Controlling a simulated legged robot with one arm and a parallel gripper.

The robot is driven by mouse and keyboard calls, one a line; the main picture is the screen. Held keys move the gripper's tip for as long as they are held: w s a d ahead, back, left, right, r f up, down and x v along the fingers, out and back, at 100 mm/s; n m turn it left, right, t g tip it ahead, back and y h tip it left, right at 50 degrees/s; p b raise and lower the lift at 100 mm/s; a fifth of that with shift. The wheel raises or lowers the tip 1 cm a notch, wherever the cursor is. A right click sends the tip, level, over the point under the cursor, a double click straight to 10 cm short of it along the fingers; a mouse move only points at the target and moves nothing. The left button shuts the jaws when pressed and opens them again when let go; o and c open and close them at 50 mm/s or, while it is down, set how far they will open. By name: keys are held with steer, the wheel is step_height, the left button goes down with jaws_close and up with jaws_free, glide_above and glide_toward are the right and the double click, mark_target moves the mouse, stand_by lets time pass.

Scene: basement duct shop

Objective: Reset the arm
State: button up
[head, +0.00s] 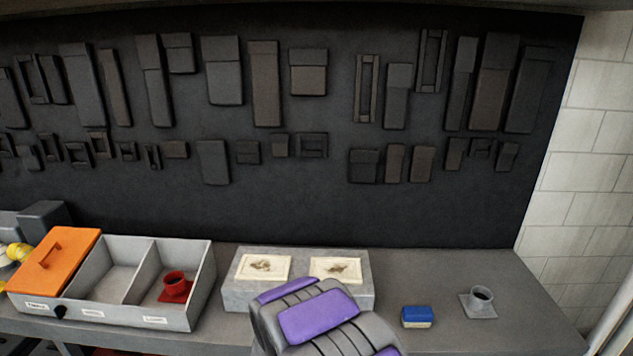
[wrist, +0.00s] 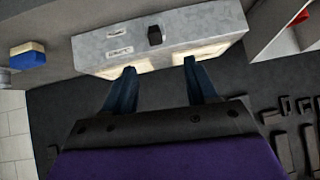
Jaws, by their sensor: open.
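My arm, purple and grey, rises at the bottom middle of the head view in front of a grey box; its fingers cannot be made out there. In the wrist view my gripper (wrist: 160,76) has two dark blue fingers spread apart with nothing between them. The fingertips point at the grey box (wrist: 190,28), overlapping its edge in the picture; I cannot tell how far off it is. The grey box (head: 236,297) has two cream panels on top. Its side shows a black knob (wrist: 155,35) and two labels.
On the bench, a grey divided bin (head: 128,310) with an orange lid (head: 58,264) stands left; a red cup-like piece (head: 175,285) is in its right compartment. A blue-and-cream block (head: 417,316) and a grey cup-like piece (head: 481,299) stand right. A dark tool wall (head: 270,215) is behind.

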steer(key=s+d+r+g+b, duration=0.1)
steer(key=s+d+g+b, duration=0.2)
steer(key=s+d, duration=0.4)
steer(key=s+d+r+g+b, duration=0.2)
steer(key=s+d, duration=0.6)
steer(key=s, duration=1.4)
steer(key=s+d+r+g+b, duration=0.2)
steer(key=s+d+g+b, duration=0.4)
steer(key=s, duration=0.8)
steer(key=shift+s+d+r+h+b, duration=0.2)
steer(key=shift+d+h+b, duration=0.1)
steer(key=shift+d, duration=0.8)
